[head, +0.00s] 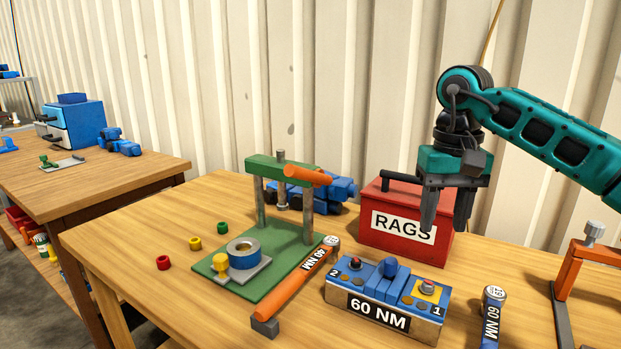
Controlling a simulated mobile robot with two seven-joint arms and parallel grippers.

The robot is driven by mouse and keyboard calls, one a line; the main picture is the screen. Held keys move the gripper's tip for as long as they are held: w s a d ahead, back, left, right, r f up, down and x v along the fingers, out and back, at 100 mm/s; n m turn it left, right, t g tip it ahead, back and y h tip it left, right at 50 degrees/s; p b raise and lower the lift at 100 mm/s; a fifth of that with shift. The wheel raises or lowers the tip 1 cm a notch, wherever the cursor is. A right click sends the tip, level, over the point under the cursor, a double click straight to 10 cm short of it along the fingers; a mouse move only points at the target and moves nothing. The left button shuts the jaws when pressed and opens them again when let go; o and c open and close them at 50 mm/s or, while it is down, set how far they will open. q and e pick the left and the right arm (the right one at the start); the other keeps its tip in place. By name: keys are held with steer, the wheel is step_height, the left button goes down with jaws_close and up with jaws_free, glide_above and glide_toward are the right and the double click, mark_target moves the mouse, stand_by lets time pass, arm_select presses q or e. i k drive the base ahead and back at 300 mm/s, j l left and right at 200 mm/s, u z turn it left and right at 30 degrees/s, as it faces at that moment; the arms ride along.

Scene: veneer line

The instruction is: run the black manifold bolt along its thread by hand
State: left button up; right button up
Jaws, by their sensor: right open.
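The manifold (395,322) is a block with a blue top, marked 60 NM, at the front middle of the table. Its end marked 2 has a small dark bolt head (355,262) with some red on it. Its end marked 1 has a small bolt head (427,288) on a yellow pad. My right gripper (446,217) points down, open and empty, above and behind the manifold's right end, in front of the red box. It appears apart from both bolts. My left gripper is not in view.
The red RAGS box (375,240) stands behind the manifold. An orange 40 NM wrench (290,295) lies to its left, beside a green press (262,288). A 60 NM tool (491,315) and an orange stand (567,270) are at right. Small coloured rings (195,243) lie at left.

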mark_target(355, 264)
steer(key=k, duration=0.95)
